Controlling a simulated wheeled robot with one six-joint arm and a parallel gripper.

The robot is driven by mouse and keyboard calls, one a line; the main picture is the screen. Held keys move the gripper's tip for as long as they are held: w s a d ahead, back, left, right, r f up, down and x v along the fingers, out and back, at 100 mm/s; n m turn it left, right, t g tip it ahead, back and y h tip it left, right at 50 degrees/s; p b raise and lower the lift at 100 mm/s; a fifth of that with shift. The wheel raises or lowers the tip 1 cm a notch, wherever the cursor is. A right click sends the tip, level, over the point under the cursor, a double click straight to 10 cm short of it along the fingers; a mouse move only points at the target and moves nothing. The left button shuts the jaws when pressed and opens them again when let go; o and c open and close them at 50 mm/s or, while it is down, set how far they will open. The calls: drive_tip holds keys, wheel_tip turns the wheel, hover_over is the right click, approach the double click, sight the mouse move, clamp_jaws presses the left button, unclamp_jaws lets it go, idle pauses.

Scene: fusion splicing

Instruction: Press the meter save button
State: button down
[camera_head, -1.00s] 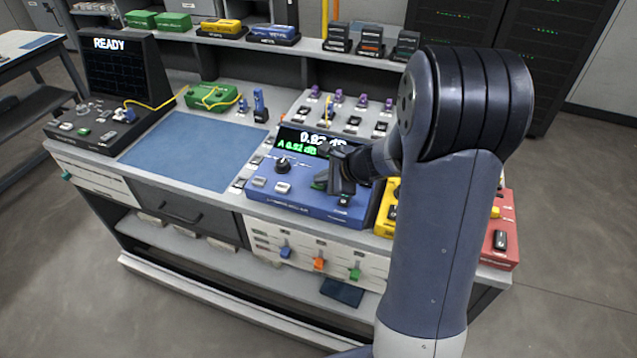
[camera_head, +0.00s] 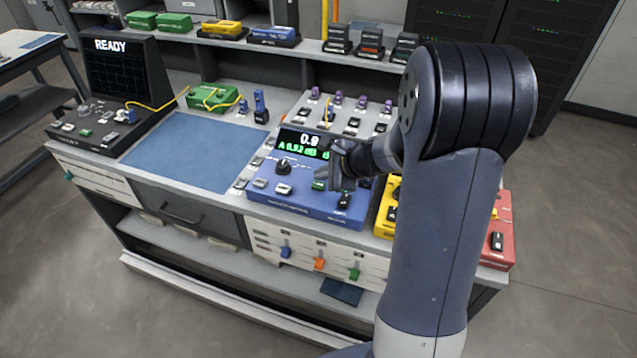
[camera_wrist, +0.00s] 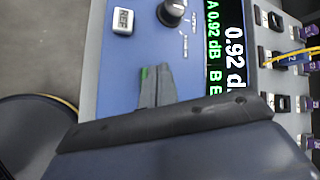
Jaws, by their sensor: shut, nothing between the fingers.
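The blue meter (camera_head: 300,207) stands on the bench, with a lit display (camera_head: 303,140) that reads 0.92 dB in the wrist view (camera_wrist: 228,45). Its front row has pale buttons, one marked REF (camera_wrist: 123,20), and a green button (camera_head: 318,185); no save label is readable. My gripper (camera_head: 342,187) is shut and empty over the right half of the meter. In the wrist view its fingertips (camera_wrist: 156,72) are beside a sliver of the green button (camera_wrist: 146,72) and hide most of it. I cannot tell whether they touch it.
A black knob (camera_head: 283,167) rises from the meter left of my gripper. A yellow device (camera_head: 384,214) and a red device (camera_head: 500,240) stand to the right. A blue mat (camera_head: 190,152) lies clear to the left. Connector rows (camera_head: 340,118) are behind the meter.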

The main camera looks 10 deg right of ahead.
sight(323, 187)
drive_tip(key=shift+r+p, duration=1.75)
drive_tip(key=shift+r, duration=0.65)
drive_tip(key=shift+f, duration=0.1)
